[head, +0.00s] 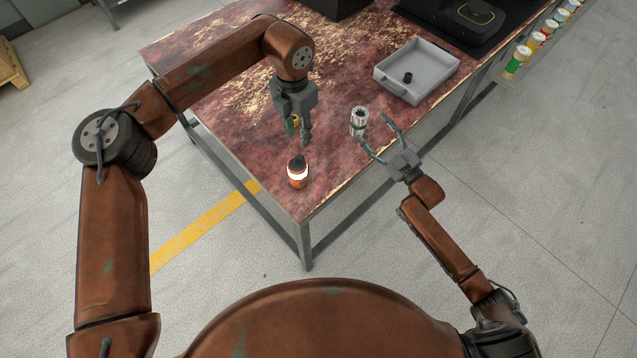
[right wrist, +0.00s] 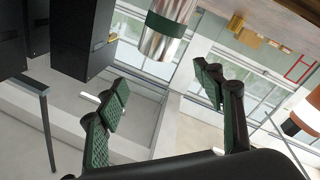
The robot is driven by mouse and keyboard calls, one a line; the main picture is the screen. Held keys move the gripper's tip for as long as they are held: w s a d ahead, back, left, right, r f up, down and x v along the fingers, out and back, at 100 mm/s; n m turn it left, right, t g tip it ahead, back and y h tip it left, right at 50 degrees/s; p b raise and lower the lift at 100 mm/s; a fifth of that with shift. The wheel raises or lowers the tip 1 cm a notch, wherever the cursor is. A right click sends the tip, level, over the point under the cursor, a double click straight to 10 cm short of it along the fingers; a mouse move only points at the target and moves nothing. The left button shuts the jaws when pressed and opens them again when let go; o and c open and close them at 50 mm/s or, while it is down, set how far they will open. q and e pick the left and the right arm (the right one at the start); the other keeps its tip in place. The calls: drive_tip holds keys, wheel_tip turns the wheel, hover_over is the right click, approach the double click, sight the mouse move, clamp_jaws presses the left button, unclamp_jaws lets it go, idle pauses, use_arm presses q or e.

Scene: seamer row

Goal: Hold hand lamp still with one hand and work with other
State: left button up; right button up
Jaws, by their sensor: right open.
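A silver cylinder with a dark-marked top, which looks like the hand lamp (head: 359,121), stands upright near the table's right edge. In the right wrist view the lamp (right wrist: 162,40) shows a green band and bare metal. My right gripper (head: 374,129) is open and empty, its fingers pointing at the lamp from the right; I see no contact. My left gripper (head: 298,137) points down above the table, left of the lamp.
An orange bottle (head: 298,173) with a white band and dark top stands near the table's front corner. A grey tray (head: 432,62) behind the lamp holds a small black cylinder (head: 407,77). Several coloured jars (head: 518,62) line the far right. The table's (head: 225,100) left part is clear.

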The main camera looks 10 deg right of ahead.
drive_tip(key=s+a+g+y, duration=0.1)
drive_tip(key=s+a, duration=0.1)
drive_tip(key=a, duration=0.2)
drive_tip(key=s+a+f+m+g+y, duration=0.1)
drive_tip(key=s+a, duration=0.2)
drive_tip(key=a, duration=0.1)
drive_tip(key=s+a+f+g+y, duration=0.1)
drive_tip(key=s+a, duration=0.1)
drive_tip(key=a, duration=0.2)
drive_tip(key=shift+s+a+f, duration=0.2)
drive_tip(key=shift+s+f, duration=0.05)
drive_tip(key=shift+s, duration=0.1)
drive_tip(key=m+g+y, duration=0.1)
drive_tip(key=g+y, duration=0.1)
drive_tip(key=g, duration=0.1)
approach(306, 176)
drive_tip(key=x, duration=0.5)
drive_tip(key=shift+w, duration=0.1)
drive_tip(key=shift+a+m, duration=0.2)
drive_tip(key=shift+m, duration=0.1)
drive_tip(key=x, duration=0.7)
drive_tip(key=shift+w+a, duration=0.1)
drive_tip(key=shift+a, duration=0.05)
drive_tip(key=shift+c, duration=0.7)
drive_tip(key=c, duration=1.2)
